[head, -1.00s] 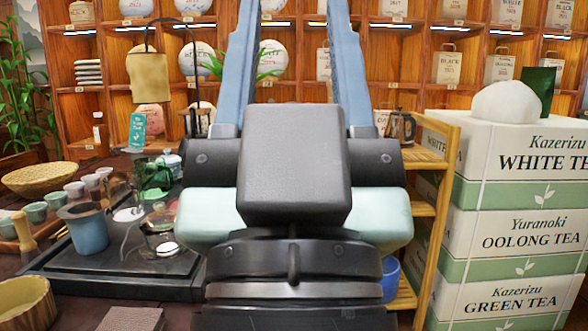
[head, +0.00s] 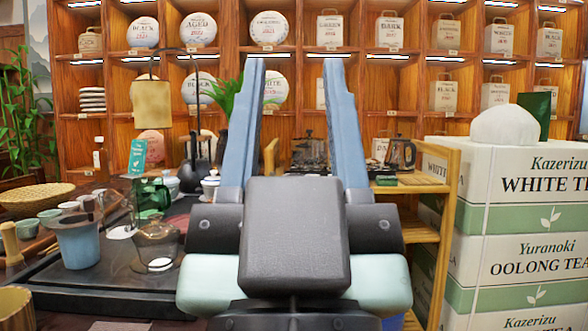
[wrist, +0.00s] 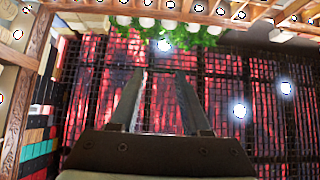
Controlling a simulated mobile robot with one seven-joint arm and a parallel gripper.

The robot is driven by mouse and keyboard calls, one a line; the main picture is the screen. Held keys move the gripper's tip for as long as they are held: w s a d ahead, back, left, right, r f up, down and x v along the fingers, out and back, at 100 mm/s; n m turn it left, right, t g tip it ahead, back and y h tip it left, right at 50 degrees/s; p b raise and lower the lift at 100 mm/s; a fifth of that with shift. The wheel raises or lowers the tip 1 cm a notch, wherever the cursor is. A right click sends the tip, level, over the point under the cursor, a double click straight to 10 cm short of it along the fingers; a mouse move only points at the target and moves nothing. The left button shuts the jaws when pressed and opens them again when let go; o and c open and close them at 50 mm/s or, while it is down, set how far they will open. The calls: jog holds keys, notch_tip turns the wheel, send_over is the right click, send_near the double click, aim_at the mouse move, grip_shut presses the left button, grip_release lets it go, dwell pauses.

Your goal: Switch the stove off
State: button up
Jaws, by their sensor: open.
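My gripper (head: 293,64) is open and empty, its two blue fingers pointing up and away in the middle of the head view. In the wrist view its fingers (wrist: 160,74) stand apart with nothing between them. I cannot make out a stove or its switch for certain. A dark glass-sided object (head: 310,156) stands behind and between the fingers, partly hidden, and I cannot tell what it is. A glass kettle with a dark handle (head: 401,153) stands right of the fingers on a wooden rack. My gripper body hides the table's middle.
A dark tea tray (head: 75,276) at the left holds a blue cup (head: 78,246) and a glass pot (head: 157,247). Stacked tea boxes (head: 518,250) stand close on the right, beside the wooden rack (head: 425,232). Shelves of tea cakes fill the back.

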grip_shut()
dwell(1.5)
